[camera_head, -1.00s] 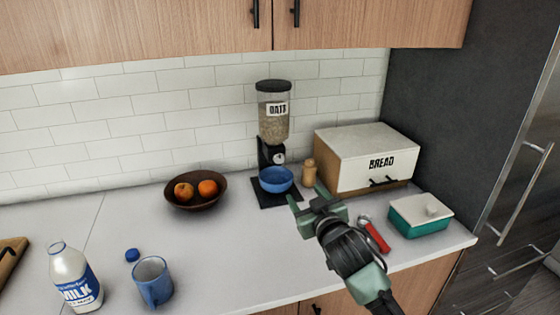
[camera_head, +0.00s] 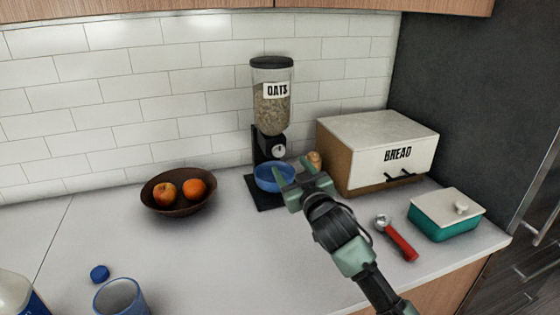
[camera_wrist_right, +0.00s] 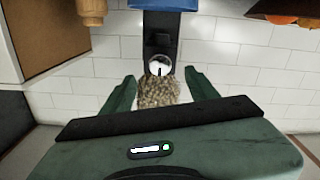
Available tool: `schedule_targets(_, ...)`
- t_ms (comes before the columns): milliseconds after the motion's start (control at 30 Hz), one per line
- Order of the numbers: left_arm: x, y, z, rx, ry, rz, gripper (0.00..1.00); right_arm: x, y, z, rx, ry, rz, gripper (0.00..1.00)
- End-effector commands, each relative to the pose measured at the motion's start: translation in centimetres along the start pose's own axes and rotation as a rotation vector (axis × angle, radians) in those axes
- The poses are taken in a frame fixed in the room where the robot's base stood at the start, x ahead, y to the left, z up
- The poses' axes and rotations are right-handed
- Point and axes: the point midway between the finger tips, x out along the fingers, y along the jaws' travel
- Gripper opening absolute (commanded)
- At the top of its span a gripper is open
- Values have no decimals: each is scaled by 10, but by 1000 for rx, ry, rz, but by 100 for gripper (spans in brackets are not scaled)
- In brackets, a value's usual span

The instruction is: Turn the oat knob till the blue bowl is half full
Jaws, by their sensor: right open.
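The oat dispenser (camera_head: 271,100) stands against the tiled wall, its clear hopper well filled with oats. Its round silver knob (camera_head: 278,151) is on the black front below the hopper. The blue bowl (camera_head: 268,178) sits on the dispenser's base under the outlet; its inside is too small to judge. My right gripper (camera_head: 290,172) is open and empty, in front of the bowl's right side and below the knob in the picture. In the right wrist view, which looks upside down, the knob (camera_wrist_right: 160,65) shows between the spread fingers, apart from them. My left gripper is out of view.
A brown bowl with fruit (camera_head: 153,201) stands left of the dispenser. A bread box (camera_head: 347,165), a wooden shaker (camera_head: 314,159), a red-handled tool (camera_head: 402,243) and a teal dish (camera_head: 440,223) are on the right.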

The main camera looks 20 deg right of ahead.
Motion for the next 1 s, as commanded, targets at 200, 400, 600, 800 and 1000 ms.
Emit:
schedule_targets(200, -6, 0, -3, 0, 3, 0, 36, 28, 0, -4, 1, 1, 0, 59)
schedule_targets(400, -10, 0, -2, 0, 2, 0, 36, 57, 0, -3, 1, 0, 0, 59)
schedule_targets(600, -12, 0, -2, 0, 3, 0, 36, 72, 0, -2, 1, 0, 0, 59)
schedule_targets(800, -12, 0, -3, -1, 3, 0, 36, 75, 0, -2, 0, 1, -1, 59)
schedule_targets(1000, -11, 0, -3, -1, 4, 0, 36, 75, 0, -2, 0, 1, -1, 40)
